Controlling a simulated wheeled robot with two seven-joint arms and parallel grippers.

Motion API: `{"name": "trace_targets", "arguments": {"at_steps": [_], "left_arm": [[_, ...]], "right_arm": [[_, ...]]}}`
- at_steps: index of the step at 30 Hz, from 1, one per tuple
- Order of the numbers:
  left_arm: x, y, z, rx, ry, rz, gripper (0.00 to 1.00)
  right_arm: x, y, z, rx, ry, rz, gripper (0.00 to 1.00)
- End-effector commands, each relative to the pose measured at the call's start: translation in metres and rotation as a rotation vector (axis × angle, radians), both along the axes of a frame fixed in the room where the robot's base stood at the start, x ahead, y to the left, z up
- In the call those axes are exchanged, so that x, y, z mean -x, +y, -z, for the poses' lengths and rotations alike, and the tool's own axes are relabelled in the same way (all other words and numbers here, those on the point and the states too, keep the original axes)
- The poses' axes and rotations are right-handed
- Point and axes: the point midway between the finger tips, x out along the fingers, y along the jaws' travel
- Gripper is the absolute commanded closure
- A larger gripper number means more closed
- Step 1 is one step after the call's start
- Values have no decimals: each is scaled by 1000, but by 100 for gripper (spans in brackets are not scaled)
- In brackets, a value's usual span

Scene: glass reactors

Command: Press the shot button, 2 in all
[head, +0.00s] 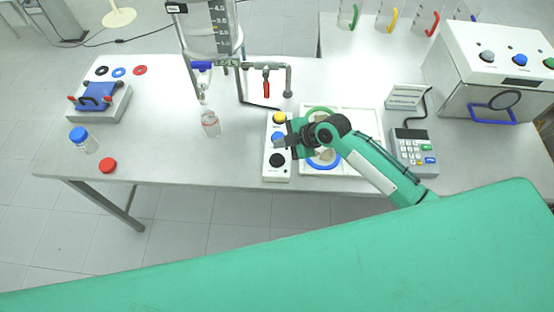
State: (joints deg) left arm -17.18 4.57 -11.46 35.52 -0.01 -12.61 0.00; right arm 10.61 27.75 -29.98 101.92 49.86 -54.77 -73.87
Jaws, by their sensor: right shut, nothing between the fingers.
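A white button box (268,171) stands near the table's front edge, with a yellow button (279,118), a blue button (277,136) and a black button (277,160) in a row. I cannot read which one is the shot button. My right gripper (281,142) reaches in from the right and is shut and empty. Its tips are over the box at the blue button and partly cover it. I cannot tell whether they touch it. My left gripper is not in view.
A glass reactor (210,35) with a red-handled valve (266,84) stands behind the box. A clear bottle (210,123) is to its left. A white tray (371,125) lies under my right arm. A grey keypad device (414,152) is at right.

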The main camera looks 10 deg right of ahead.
Motion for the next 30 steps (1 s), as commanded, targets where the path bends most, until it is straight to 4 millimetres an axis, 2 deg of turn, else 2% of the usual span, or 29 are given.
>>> {"name": "trace_targets", "arguments": {"at_steps": [1,3,9,30], "left_arm": [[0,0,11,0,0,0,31],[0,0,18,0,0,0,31],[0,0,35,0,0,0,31],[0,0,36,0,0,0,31]], "right_arm": [[0,0,14,-1,2,1,100],[0,0,25,0,3,2,100],[0,0,45,2,0,-1,100],[0,0,47,1,0,1,100]]}}
